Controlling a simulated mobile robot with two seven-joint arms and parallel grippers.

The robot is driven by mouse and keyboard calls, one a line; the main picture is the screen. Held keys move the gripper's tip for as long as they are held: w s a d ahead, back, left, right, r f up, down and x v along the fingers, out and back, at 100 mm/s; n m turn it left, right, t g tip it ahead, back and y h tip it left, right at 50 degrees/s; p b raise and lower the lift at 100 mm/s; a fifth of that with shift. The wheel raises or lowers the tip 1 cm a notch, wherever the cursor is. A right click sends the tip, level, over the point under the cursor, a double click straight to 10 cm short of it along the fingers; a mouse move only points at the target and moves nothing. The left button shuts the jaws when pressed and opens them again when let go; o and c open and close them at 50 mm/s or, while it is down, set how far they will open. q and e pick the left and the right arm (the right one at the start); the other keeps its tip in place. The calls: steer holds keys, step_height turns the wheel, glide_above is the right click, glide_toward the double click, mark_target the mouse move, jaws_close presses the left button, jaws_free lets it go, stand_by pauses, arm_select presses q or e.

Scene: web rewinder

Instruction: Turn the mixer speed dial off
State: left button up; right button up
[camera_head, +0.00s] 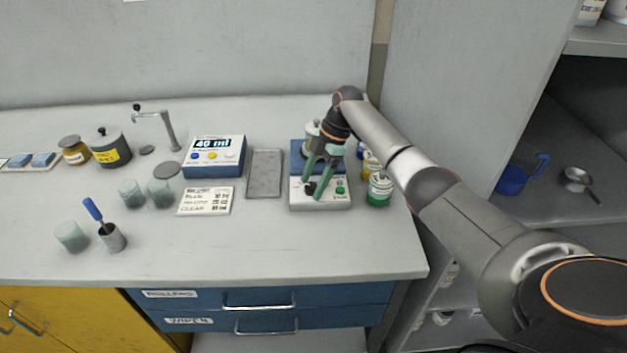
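The mixer (322,203) is a small unit with a blue back and a white front panel, standing right of centre on the bench. Its black speed dial (311,187) is on the left of the panel, beside a green button (340,190). My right gripper (312,194) reaches down over the panel. Its two green fingers are apart, with the dial between their tips. I cannot tell whether they touch it. The gripper and wrist hide part of the mixer's back and the pot on it. My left gripper is not in view.
Small jars (380,190) stand close to the mixer's right side. A grey tray (264,174) and a blue unit reading 40 ml (214,157) stand to its left. Cups (131,193) and a dark pot (110,148) are farther left.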

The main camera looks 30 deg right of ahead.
steer(key=v, duration=1.2)
steer(key=shift+r, duration=0.25)
steer(key=shift+d, duration=0.1)
